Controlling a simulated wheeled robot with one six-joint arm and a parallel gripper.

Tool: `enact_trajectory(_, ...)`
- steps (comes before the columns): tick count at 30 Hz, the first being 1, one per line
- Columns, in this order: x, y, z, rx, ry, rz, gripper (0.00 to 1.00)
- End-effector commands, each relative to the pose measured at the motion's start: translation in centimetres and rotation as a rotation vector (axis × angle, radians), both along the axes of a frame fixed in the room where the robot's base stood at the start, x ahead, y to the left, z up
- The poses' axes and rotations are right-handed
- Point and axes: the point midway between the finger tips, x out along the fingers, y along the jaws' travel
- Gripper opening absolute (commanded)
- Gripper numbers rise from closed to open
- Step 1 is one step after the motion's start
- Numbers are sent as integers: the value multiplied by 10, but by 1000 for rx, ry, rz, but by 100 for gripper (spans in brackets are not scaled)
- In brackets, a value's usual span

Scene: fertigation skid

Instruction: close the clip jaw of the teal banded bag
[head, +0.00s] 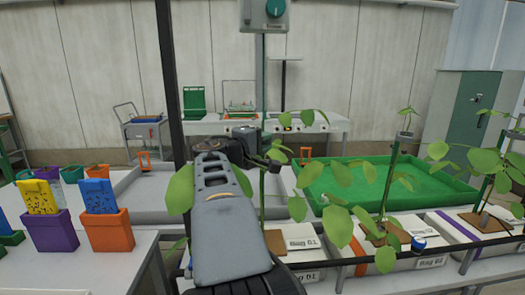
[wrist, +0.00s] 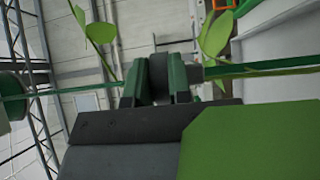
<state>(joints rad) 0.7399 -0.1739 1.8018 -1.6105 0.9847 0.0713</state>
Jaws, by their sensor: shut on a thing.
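In the wrist view the two green-faced fingers of my gripper (wrist: 159,90) are shut on a dark rounded part, which looks like the stem clip (wrist: 158,68). The green stem (wrist: 255,70) runs sideways through that view, passing at the clip. Whether the clip jaw is open or closed cannot be told. My arm hides part of the D1 bag, and no teal band shows clearly.
Other plants stand to the right in bags with an orange band (head: 360,256) and a purple band (head: 462,238). A dark rail (head: 400,252) crosses in front of the bags. A green tray (head: 440,190) lies behind them. Coloured pots (head: 108,230) stand at left.

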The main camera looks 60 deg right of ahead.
Motion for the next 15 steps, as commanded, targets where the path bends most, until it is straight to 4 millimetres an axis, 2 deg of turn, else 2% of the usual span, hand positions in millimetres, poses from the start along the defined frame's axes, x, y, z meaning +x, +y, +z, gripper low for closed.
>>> enact_trajectory(8,0,0,0,1,1,5,0)
enact_trajectory(9,0,0,0,1,1,5,21)
enact_trajectory(15,0,0,0,1,2,4,40)
